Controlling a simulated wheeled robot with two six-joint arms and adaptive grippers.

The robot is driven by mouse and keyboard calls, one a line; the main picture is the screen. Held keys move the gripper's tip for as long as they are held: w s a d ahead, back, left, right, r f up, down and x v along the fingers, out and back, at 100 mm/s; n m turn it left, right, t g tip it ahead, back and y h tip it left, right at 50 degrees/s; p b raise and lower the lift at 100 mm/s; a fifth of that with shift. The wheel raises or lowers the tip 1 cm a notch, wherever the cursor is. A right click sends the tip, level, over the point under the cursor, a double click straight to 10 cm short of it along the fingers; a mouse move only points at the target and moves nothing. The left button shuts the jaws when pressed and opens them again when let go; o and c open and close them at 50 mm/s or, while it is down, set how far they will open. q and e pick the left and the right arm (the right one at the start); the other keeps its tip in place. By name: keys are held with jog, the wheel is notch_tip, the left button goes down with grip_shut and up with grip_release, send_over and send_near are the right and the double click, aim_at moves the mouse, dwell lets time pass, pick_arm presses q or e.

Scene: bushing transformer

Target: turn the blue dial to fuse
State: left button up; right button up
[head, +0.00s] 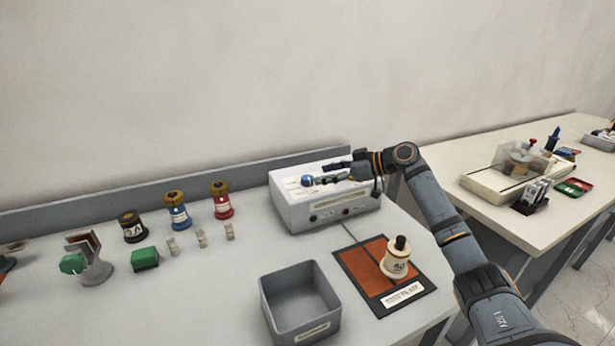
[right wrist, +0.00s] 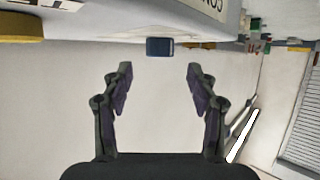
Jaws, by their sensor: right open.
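The blue dial (head: 307,181) is on the sloped top face of a white control box (head: 290,207) at the back of the table. In the right wrist view a small dark blue block, which looks like the dial (right wrist: 160,47), is just beyond the fingertips and centred between them. My right gripper (head: 322,176) reaches in from the right over the box, close to the dial. In the right wrist view the gripper (right wrist: 157,72) is open with nothing between its fingers. The dial's pointing direction and the small labels cannot be read. My left gripper is not in view.
A grey bin (head: 300,305) stands in front of the box. A cream bushing (head: 396,262) stands on an orange-and-black mat (head: 365,268). Black, blue and red bushings (head: 222,205), a green block (head: 145,258) and a grey stand (head: 93,262) are at left. Another table (head: 530,170) is at right.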

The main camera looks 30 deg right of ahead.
aim_at(308, 177)
jog(key=p+x, duration=0.1)
jog(key=x, duration=0.5)
jog(key=shift+w+a+f, duration=0.15)
jog(key=shift+w, duration=0.05)
jog(key=c, duration=1.2)
